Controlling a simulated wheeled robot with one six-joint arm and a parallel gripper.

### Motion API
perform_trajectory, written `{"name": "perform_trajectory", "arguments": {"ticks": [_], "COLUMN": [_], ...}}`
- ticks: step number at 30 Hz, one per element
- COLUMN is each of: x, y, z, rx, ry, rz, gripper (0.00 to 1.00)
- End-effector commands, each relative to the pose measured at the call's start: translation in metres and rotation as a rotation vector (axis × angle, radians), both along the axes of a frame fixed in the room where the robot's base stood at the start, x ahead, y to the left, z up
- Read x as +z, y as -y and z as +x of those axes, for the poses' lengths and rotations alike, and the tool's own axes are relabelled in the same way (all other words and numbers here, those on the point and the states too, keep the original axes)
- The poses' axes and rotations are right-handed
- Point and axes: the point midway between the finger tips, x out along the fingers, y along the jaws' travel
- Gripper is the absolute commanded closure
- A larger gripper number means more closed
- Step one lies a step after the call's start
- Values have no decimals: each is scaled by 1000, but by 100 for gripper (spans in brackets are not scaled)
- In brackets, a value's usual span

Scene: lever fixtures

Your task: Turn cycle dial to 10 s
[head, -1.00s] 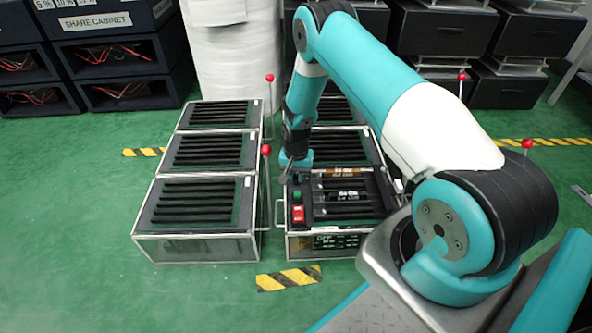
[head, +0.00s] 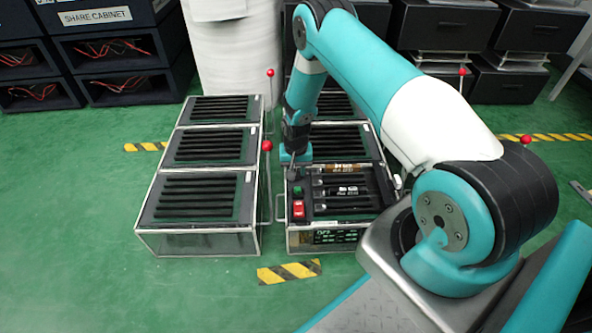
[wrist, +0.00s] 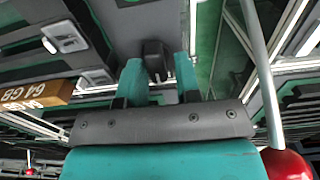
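A dark knob, the cycle dial (wrist: 155,58), shows in the wrist view between the two teal fingertips. My gripper (wrist: 160,68) is open around it; the left finger is close to the knob, and a narrow gap shows on the right. In the head view my gripper (head: 292,165) points down at the back left corner of the near right unit (head: 330,218). There the dial is mostly hidden by the gripper. The dial's markings and setting cannot be read.
On the same unit's panel are a green button (head: 298,190) and a red switch (head: 298,209), with a display (head: 337,236) on the front. A red-balled lever (head: 267,147) stands just left; its ball (wrist: 287,164) is near my gripper in the wrist view.

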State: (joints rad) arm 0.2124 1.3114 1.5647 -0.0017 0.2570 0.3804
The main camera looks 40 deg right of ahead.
Motion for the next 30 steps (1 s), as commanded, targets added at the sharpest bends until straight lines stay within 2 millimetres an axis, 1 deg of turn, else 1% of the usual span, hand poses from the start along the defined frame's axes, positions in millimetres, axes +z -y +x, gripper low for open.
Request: {"name": "perform_trajectory", "arguments": {"ticks": [9, 11, 14, 17, 27, 30], "x": [0, 3, 15, 36, 124, 144], "y": [1, 1, 1, 1, 0, 0], "z": [-2, -2, -2, -2, -1, -1], "rx": [-2, -2, -2, -2, -1, -1], "ry": [-6, -6, -5, -5, -3, -4], "rz": [0, 0, 0, 0, -1, 0], "gripper": [57, 57, 57, 57, 57, 57]}}
